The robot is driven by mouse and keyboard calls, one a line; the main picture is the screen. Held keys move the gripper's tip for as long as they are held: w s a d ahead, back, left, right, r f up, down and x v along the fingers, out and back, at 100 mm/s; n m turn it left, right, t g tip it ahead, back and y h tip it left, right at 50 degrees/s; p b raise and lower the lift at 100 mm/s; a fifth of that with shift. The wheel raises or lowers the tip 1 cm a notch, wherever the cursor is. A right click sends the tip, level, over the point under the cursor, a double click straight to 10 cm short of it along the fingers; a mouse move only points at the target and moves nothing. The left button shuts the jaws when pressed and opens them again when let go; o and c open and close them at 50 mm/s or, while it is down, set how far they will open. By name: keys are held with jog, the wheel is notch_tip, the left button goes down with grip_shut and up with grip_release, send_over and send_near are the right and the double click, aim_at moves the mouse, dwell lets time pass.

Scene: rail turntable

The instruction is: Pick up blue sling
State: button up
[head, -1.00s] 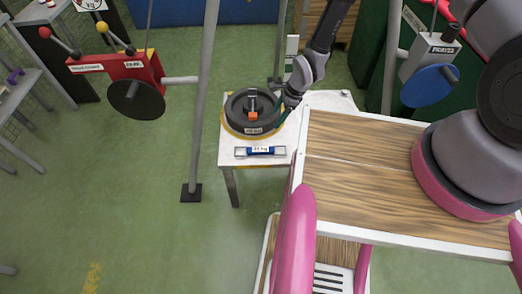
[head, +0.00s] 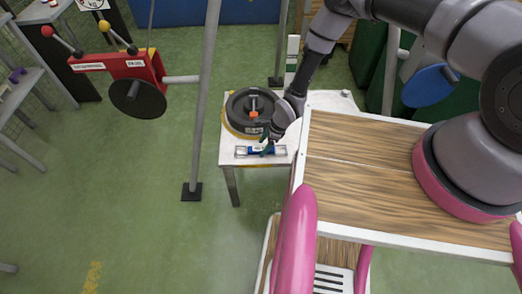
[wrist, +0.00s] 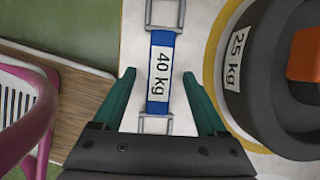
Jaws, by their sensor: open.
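The blue sling (wrist: 161,70) lies on the white table, with a white "40 kg" label and a metal loop at each end. In the head view the sling (head: 250,151) sits at the table's front edge, partly covered by my gripper. My gripper (wrist: 158,95) is open, with one green finger on each side of the sling in the wrist view. The fingers look apart from it; how far above the table they are I cannot tell. In the head view my gripper (head: 268,146) is over the sling's right part.
A dark round "25 kg" weight (wrist: 260,75) with an orange centre stands close beside the sling, inside a yellow ring on the white table (head: 232,163). My own wood-topped base is close to the table's right side. A grey post (head: 203,110) stands left of the table.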

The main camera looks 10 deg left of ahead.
jog(key=shift+a+f, duration=0.2)
jog(key=shift+f, duration=0.35)
grip_shut()
notch_tip(320, 180, up, 10)
